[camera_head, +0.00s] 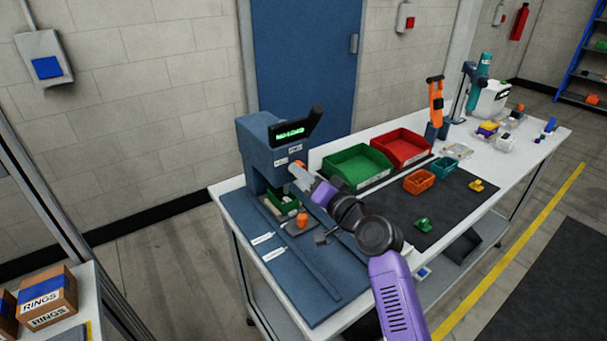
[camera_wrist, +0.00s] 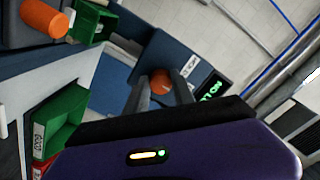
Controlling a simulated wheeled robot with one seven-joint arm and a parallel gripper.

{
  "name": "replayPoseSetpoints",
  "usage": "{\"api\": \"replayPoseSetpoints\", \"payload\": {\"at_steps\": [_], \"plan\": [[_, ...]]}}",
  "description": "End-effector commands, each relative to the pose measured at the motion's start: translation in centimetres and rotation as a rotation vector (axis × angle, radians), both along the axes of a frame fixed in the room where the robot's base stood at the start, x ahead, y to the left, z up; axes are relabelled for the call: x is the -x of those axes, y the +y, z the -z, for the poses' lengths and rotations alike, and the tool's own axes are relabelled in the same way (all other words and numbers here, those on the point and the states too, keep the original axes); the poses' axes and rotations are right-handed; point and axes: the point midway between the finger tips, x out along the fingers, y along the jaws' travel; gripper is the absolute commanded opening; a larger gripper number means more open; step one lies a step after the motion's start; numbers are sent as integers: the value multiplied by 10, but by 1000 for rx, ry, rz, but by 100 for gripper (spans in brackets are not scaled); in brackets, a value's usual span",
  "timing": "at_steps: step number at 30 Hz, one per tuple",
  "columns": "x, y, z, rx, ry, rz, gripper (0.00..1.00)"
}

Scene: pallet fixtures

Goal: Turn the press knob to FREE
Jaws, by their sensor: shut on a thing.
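The blue press (camera_head: 262,150) stands at the near left end of the table, with a lit green display (camera_head: 290,133) and two small white labels on its front. I cannot read the labels. The orange press knob (camera_wrist: 161,82) sits on that front, between my gripper's fingers in the wrist view. My gripper (camera_wrist: 160,94) is shut on the knob, one finger on each side. I cannot tell which way the knob points.
An orange cylinder (camera_head: 302,220) stands in front of the press, beside a small green part (camera_head: 281,203). A green bin (camera_head: 357,167) and a red bin (camera_head: 401,147) stand to the right. Small orange and teal trays and green and yellow parts lie on the dark mat.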

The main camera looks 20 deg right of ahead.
Motion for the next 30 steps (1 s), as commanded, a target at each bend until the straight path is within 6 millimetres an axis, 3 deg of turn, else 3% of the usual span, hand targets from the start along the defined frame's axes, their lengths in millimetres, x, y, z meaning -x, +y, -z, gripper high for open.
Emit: {"api": "replayPoseSetpoints", "payload": {"at_steps": [14,15,17,30], "plan": [[0,-1,1,-14,6,1,0],[0,-1,1,-14,6,1,38],[0,-1,1,-14,6,1,49],[7,-3,2,-12,5,1,52]]}}
